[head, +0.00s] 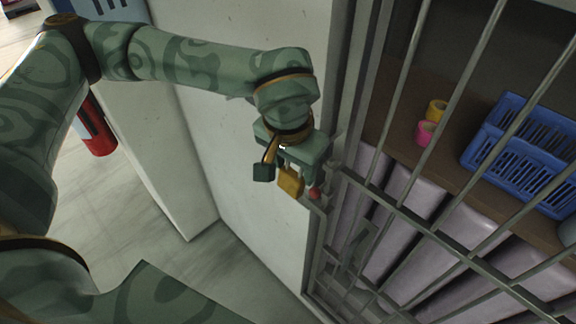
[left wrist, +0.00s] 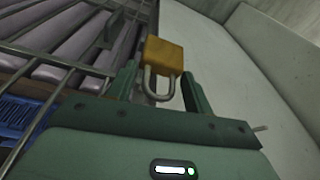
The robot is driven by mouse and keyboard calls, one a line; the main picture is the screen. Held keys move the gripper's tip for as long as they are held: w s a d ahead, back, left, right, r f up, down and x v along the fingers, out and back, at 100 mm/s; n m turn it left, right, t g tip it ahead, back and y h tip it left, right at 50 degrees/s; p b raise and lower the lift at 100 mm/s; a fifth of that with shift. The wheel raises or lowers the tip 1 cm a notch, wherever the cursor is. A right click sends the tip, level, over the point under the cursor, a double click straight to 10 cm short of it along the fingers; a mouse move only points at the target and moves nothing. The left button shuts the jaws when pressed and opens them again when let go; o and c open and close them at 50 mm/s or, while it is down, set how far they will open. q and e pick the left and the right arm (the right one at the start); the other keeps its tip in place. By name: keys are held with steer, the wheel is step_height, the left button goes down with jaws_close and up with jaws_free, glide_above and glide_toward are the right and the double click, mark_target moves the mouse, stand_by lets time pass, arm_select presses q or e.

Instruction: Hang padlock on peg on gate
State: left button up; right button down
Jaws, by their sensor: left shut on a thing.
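My left gripper (head: 298,184) is shut on a brass-coloured padlock (head: 290,181) and holds it up beside the edge of the barred gate (head: 390,205). In the left wrist view the padlock (left wrist: 165,54) sits between the two fingers, with its grey U-shaped shackle (left wrist: 158,92) toward the palm and its body outward. A small red piece (head: 314,191) shows just right of the padlock, by the gate's frame; I cannot tell whether it is the peg. No peg shows clearly. My right gripper is out of view.
Behind the bars, a blue basket (head: 520,150), a pink roll (head: 426,131) and a yellow roll (head: 437,110) stand on a brown shelf. A white wall (head: 245,190) stands left of the gate. A red cylinder (head: 97,130) is farther left.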

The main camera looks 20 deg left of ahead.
arm_select(q)
steer(key=shift+w+d+f, duration=0.1)
steer(key=shift+w+d, duration=0.35)
steer(key=shift+w, duration=0.8)
steer(key=shift+w+d+f, duration=0.1)
steer(key=shift+w+d, duration=0.3)
steer(key=shift+w, duration=0.85)
steer(key=shift+w+d+f, duration=0.1)
steer(key=shift+w+d, duration=0.35)
steer(key=shift+w, duration=0.8)
steer(key=shift+w+d+f+b, duration=0.25)
steer(key=shift+w+f+b, duration=0.15)
steer(key=shift+w, duration=0.35)
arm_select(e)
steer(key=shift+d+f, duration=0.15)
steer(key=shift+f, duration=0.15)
arm_select(q)
steer(key=o, duration=1.2)
